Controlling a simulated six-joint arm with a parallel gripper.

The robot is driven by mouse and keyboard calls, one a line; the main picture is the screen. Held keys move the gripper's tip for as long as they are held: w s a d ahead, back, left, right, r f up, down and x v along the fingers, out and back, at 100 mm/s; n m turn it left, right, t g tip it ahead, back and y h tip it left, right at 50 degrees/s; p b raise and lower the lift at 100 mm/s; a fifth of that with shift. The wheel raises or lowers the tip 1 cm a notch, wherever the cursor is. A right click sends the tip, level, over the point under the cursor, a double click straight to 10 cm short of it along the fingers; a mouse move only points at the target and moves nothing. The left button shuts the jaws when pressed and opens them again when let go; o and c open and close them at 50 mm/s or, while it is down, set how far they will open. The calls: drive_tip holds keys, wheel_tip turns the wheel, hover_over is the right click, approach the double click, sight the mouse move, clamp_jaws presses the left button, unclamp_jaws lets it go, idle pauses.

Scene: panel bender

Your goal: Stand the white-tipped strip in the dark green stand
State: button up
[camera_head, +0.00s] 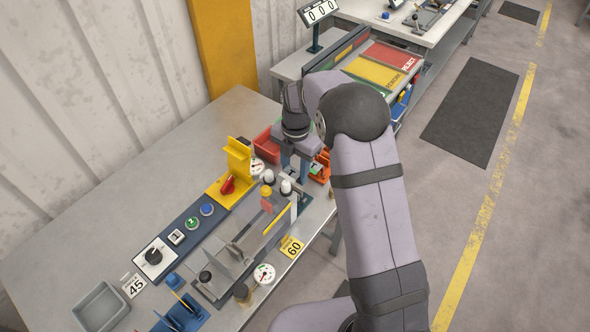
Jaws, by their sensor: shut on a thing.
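My gripper (294,177) points down over the right end of the bending fixture. It is shut on a thin piece that I take to be the white-tipped strip, mostly hidden by the fingers. A narrow white upright piece (294,208) shows just below the fingers; I cannot tell whether it is the strip's tip. A dark green-blue base (306,204) shows beside it at the bench's front edge, and it looks like the dark green stand. Whether the strip touches the stand cannot be told from here.
The grey fixture (240,245) with white-capped posts is close by. A yellow bracket (238,160), red bin (266,143), orange stand (321,168), dial gauge (264,274), blue stand (182,316) and grey tray (101,307) share the bench. The bench's back left (110,205) is clear.

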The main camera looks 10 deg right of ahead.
sight(295, 186)
drive_tip(key=shift+f+b, duration=1.5)
drive_tip(key=shift+f, duration=0.85)
drive_tip(key=shift+f+b, duration=0.9)
drive_tip(key=shift+f, duration=0.6)
drive_tip(key=o, duration=1.2)
drive_tip(key=shift+o, duration=0.2)
drive_tip(key=shift+r, duration=0.15)
drive_tip(key=shift+r+p, duration=3.4)
drive_tip(key=shift+r, duration=1)
